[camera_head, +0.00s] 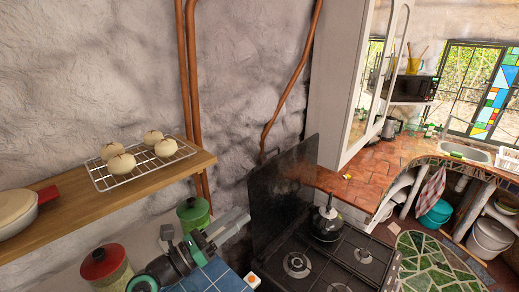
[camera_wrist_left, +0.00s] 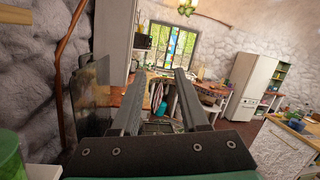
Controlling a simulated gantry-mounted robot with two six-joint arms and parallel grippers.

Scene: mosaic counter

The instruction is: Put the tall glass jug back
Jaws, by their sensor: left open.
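I cannot make out a tall glass jug in either view. My left gripper (camera_head: 240,223) is open and empty. It is beside the green canister (camera_head: 194,214), above the blue tiled counter (camera_head: 222,277), and points right towards the stove. In the left wrist view its two grey fingers (camera_wrist_left: 159,84) stand apart with nothing between them. My right gripper is not in view.
A wooden shelf (camera_head: 125,193) holds a wire rack with several buns and a red-handled pan (camera_head: 15,212). A red-lidded canister (camera_head: 105,268) stands near my left arm. A black kettle (camera_head: 327,224) stands on the stove (camera_head: 317,266). A white cabinet (camera_head: 345,85) hangs behind.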

